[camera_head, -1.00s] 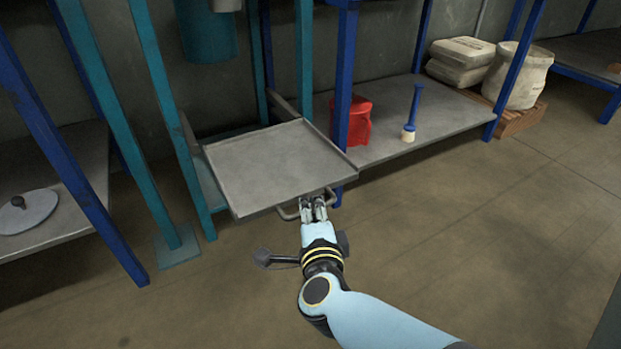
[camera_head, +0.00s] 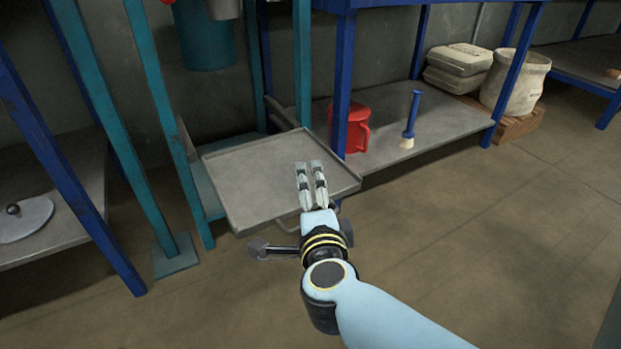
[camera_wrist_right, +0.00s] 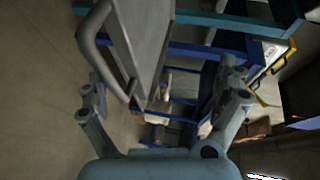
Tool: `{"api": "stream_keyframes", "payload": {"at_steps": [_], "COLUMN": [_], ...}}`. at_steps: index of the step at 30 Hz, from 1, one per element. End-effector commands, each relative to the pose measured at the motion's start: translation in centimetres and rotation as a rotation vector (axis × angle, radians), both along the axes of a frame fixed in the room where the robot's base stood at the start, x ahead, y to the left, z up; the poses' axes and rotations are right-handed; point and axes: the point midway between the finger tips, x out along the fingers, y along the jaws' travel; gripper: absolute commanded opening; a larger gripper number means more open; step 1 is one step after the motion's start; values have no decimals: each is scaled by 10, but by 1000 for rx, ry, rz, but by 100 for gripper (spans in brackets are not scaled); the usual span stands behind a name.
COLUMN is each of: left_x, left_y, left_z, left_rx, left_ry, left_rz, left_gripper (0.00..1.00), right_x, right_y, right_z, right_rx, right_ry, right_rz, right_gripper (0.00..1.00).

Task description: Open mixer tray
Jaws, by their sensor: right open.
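The grey mixer tray (camera_head: 255,180) extends out from the teal mixer frame in the head view, with a raised rim around it. Its bar handle (camera_head: 287,225) is on the front edge, partly hidden behind my right gripper. My right gripper (camera_head: 311,168) is open and appears over the front part of the tray in the head view. In the right wrist view, the tray's edge (camera_wrist_right: 145,30) and the curved handle (camera_wrist_right: 92,45) are close to my open gripper (camera_wrist_right: 165,95). The fingers hold nothing. My left gripper is not in view.
A red jug (camera_head: 356,128) and a blue-handled brush (camera_head: 411,120) stand on the low shelf at right. Sacks (camera_head: 458,68) lie farther back. A lidded disc (camera_head: 22,218) is on the left shelf. The floor at right is clear.

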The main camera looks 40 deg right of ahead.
Motion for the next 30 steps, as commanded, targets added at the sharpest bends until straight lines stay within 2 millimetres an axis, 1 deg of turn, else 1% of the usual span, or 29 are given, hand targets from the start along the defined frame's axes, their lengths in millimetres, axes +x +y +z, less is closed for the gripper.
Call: {"api": "stream_keyframes", "payload": {"at_steps": [1,3,5,6,7,8,9,25,26,28,29,30], "left_x": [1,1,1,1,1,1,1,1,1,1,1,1], "left_y": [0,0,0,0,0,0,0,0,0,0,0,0], "left_z": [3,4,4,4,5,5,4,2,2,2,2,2], "left_rx": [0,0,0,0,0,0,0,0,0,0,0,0], "left_ry": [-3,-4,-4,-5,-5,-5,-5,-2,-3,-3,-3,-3], "left_rz": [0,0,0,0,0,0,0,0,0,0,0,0], "left_gripper": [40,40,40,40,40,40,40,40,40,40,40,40], "right_x": [7,9,9,9,9,9,9,5,4,-6,-13,-27], "right_y": [-2,-2,-2,-2,-2,-2,-2,-1,-1,-3,-4,-9], "right_z": [28,40,47,50,52,53,53,47,46,39,34,33], "right_rx": [-10,-12,-14,-14,-14,-14,-12,-7,-7,-13,-19,-49], "right_ry": [-36,-39,-39,-39,-39,-37,-36,-25,-21,2,18,40], "right_rz": [-2,-3,-2,-1,-1,-1,0,0,-1,3,7,19], "right_gripper": [75,75,75,72,58,40,34,34,34,34,34,34]}}
